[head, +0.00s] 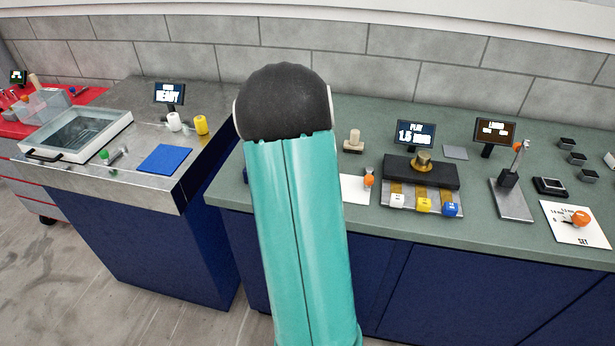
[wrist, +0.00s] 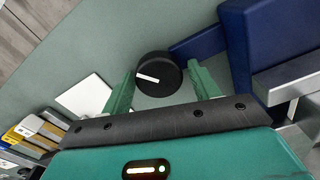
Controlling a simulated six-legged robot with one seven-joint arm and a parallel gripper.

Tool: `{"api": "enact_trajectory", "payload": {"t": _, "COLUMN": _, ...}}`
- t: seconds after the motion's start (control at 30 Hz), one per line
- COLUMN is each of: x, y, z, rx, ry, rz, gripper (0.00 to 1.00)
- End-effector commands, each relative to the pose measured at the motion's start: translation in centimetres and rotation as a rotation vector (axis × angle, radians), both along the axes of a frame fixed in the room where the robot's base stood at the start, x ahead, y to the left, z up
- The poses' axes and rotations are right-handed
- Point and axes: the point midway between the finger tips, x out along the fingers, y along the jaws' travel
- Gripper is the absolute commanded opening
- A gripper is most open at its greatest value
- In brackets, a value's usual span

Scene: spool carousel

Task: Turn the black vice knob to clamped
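The black vice knob (wrist: 160,76) shows in the wrist view as a round black disc with a white pointer line. The blue vice body (wrist: 262,42) stands at its right, with grey metal (wrist: 290,78) along its side. My gripper (wrist: 158,82) is open, with one green finger on the left of the knob and one on the right. I cannot tell whether the fingers touch it. In the head view my teal arm hides the knob, the gripper and most of the vice.
The green bench (head: 385,120) holds a black block with a brass piece (head: 424,160), small screens (head: 415,133) and a metal stand (head: 510,195) to the right. A white card (wrist: 86,95) lies left of the knob. A separate steel-topped bench (head: 135,105) stands at the left.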

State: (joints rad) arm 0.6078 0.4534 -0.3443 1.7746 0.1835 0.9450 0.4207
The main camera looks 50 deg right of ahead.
Motion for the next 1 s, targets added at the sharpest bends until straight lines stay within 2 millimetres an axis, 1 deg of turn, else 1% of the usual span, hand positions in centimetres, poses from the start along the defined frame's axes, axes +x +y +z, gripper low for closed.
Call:
{"api": "enact_trajectory", "payload": {"t": 0.3, "x": 0.0, "y": 0.0, "z": 0.1, "rx": 0.000, "ry": 0.000, "rz": 0.001, "gripper": 0.68}}
{"api": "enact_trajectory", "payload": {"t": 0.37, "x": 0.0, "y": 0.0, "z": 0.3, "rx": -0.001, "ry": -0.001, "rz": 0.001, "gripper": 0.68}}
{"api": "enact_trajectory", "payload": {"t": 0.47, "x": 0.1, "y": -0.1, "z": 1.3, "rx": -0.002, "ry": -0.002, "rz": 0.001, "gripper": 0.68}}
{"api": "enact_trajectory", "payload": {"t": 0.57, "x": 0.1, "y": 0.0, "z": 3.0, "rx": -0.004, "ry": -0.003, "rz": 0.001, "gripper": 0.68}}
{"api": "enact_trajectory", "payload": {"t": 0.9, "x": 0.1, "y": -0.1, "z": 10.4, "rx": -0.003, "ry": -0.003, "rz": 0.001, "gripper": 0.68}}
{"api": "enact_trajectory", "payload": {"t": 1.0, "x": 0.0, "y": 0.0, "z": 12.1, "rx": -0.003, "ry": -0.002, "rz": 0.001, "gripper": 0.68}}
